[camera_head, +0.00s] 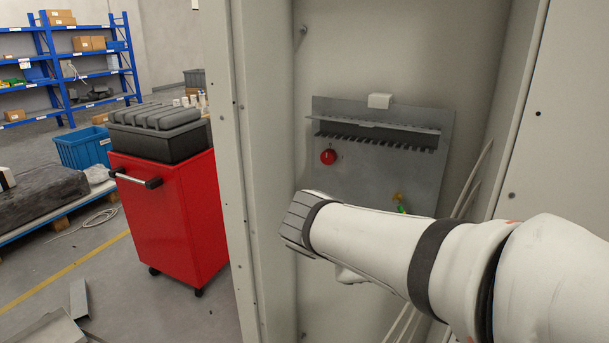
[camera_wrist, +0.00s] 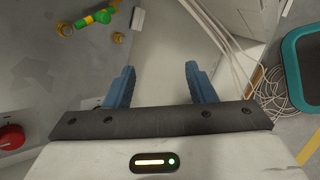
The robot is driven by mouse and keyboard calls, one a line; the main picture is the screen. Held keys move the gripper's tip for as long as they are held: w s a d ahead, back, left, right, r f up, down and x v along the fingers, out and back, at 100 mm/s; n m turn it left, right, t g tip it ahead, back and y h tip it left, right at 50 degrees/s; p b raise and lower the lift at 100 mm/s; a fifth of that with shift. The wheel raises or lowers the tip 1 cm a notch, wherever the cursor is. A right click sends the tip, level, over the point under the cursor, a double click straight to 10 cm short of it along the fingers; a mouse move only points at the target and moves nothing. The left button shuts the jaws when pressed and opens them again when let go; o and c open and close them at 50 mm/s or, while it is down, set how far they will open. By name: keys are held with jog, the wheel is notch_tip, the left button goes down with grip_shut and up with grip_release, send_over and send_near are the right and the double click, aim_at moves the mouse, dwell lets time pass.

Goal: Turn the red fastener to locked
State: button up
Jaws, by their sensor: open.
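The red fastener (camera_head: 328,157) is a round red knob on the grey metal panel (camera_head: 365,175) inside the open cabinet. In the wrist view the red fastener (camera_wrist: 11,137) shows at the left edge, outside the fingers and partly cut off by the frame. My gripper (camera_wrist: 161,70) has its two blue fingers apart, with nothing between them. In the head view my arm reaches in from the right, below the red fastener and apart from it in the picture; the fingers are hidden there. I cannot tell the fastener's locked or unlocked position.
A green and yellow fitting (camera_head: 400,202) sits lower right on the panel, just above my arm; it also shows in the wrist view (camera_wrist: 93,18). Pale cables (camera_head: 473,180) run along the cabinet's right side. A red cart (camera_head: 172,215) stands outside, left of the cabinet.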

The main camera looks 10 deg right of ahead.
jog(key=w+a+r+n+t+h+b, duration=0.2)
jog(key=w+a+r+n+t, duration=0.15)
jog(key=w+n, duration=0.25)
jog(key=n+t+b, duration=0.2)
jog(key=n+t, duration=0.4)
jog(key=n, duration=0.1)
send_near(328, 159)
jog(key=w, duration=0.1)
jog(key=shift+h, duration=0.4)
jog(key=x, duration=0.7)
jog(key=shift+w+d, duration=0.1)
jog(key=shift+w, duration=0.05)
jog(key=c, duration=0.9)
jog(key=shift+d+f, duration=0.1)
jog(key=shift+c, duration=0.4)
